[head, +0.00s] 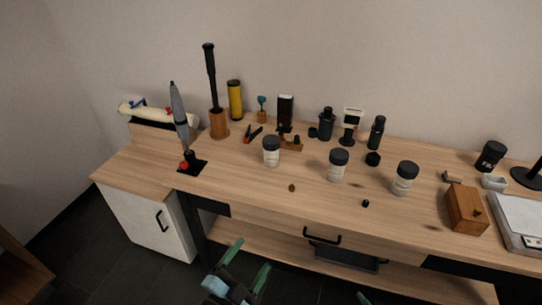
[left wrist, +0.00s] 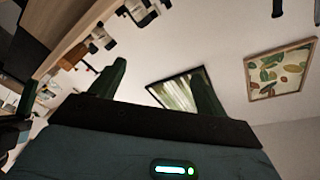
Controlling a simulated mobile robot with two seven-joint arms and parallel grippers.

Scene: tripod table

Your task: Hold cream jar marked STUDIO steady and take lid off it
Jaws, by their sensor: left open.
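Three white jars with dark lids stand upright on the wooden table: a left jar (head: 271,156), a middle jar (head: 337,172) and a right jar (head: 402,185). Their labels are too small to read, so I cannot tell which is marked STUDIO. All three lids are on. My left gripper (head: 247,264) is open and empty, low in front of the table's front edge and apart from the jars. Its two spread fingers also show in the left wrist view (left wrist: 157,85). Only a green tip of what seems my right gripper (head: 362,298) shows at the bottom edge.
The table (head: 245,178) has a wooden box (head: 465,210) at right, a black stand with a grey pen-like tool (head: 181,115) at left, and bottles along the back. Small dark bits lie near the front. A drawer handle (head: 322,238) sticks out below the front edge.

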